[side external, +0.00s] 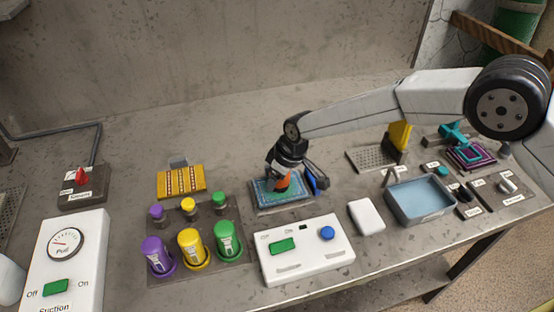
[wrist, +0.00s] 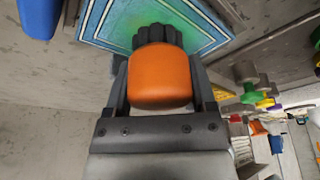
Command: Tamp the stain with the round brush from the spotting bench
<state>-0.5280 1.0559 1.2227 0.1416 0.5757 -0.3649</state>
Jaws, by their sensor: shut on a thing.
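My gripper (side external: 279,172) is shut on the round brush (side external: 284,181), which has an orange body and dark bristles. In the wrist view the brush (wrist: 160,78) sits between the two fingers, bristles towards a blue-bordered rug piece (wrist: 100,25). A green tint, likely the stain (wrist: 131,22), shows on the rug around the bristles. In the side view the rug piece (side external: 262,197) lies under my gripper. The bristles are at or just above the rug; I cannot tell if they touch. The brush hides the middle of the tinted patch.
A white box with a green switch and blue button (side external: 305,252) stands in front of the rug. Purple, yellow and green bottles (side external: 190,245) stand left. A white block (side external: 366,217) and a water tray (side external: 420,205) are right. A blue object (side external: 318,182) is close beside my gripper.

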